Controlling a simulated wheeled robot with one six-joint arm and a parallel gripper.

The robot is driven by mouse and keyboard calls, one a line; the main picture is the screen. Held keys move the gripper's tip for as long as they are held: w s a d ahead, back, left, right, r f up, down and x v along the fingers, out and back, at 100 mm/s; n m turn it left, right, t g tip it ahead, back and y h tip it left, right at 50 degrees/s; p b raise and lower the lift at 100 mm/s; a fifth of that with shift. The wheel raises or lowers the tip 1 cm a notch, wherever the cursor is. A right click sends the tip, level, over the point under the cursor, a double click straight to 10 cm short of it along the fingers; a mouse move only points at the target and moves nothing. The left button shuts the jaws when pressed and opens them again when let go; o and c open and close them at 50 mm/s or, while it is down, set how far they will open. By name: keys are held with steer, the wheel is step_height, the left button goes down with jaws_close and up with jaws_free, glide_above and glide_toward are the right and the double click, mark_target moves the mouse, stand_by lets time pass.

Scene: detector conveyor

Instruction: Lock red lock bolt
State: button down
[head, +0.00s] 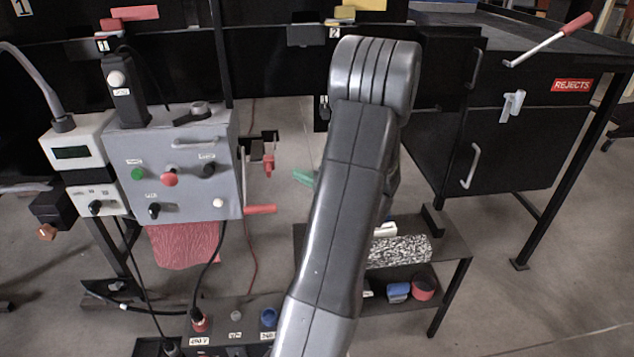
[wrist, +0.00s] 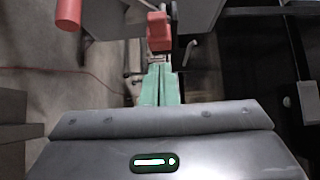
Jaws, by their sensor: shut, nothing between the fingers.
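The red lock bolt (head: 268,165) hangs on a dark bracket just right of the grey control box in the head view. In the wrist view its red block (wrist: 158,32) is straight ahead of the fingertips. My gripper (wrist: 158,70) has green fingers, pressed together with nothing between them. In the head view the green fingertips (head: 303,177) show to the right of the bolt, partly hidden by my arm. I cannot tell whether the tips touch the bolt.
A red-handled lever (head: 260,209) sticks out below the bolt; its handle (wrist: 68,14) shows upper left in the wrist view. The grey control box (head: 190,185) stands left. A low shelf (head: 452,250) and the black rejects cabinet (head: 520,150) are right.

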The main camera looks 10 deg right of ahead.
mark_target(270, 174)
steer(key=a, duration=0.4)
steer(key=shift+w+a, duration=0.4)
steer(key=shift+a, duration=0.1)
steer(key=shift+a+f+b, duration=0.2)
steer(key=shift+a+b, duration=0.9)
steer(key=shift+a, duration=0.15)
steer(key=shift+a+r, duration=0.1)
steer(key=shift+a, duration=0.05)
steer(key=shift+r, duration=0.15)
